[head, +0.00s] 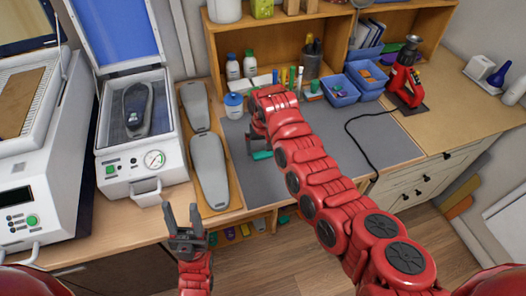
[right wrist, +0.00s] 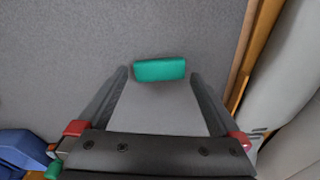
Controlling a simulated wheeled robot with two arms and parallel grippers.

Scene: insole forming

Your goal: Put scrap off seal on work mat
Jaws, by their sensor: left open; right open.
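The green scrap (head: 262,155) lies on the grey work mat (head: 330,160) near its left edge. In the right wrist view the green scrap (right wrist: 159,70) sits between the tips of my right gripper (right wrist: 160,76), whose fingers are spread on either side with gaps. In the head view my right gripper (head: 258,138) is partly hidden by its arm. My left gripper (head: 187,222) is open and empty in front of the bench edge. The press with its blue lid raised (head: 130,160) stands at the left with a dark insole form (head: 137,108) in it; its seal is not clearly visible.
Two grey insole forms (head: 209,170) lie on a wooden board just left of the mat. Blue bins (head: 340,90), a red tool stand (head: 407,82) and bottles (head: 234,104) line the back. A black cable crosses the mat's right part.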

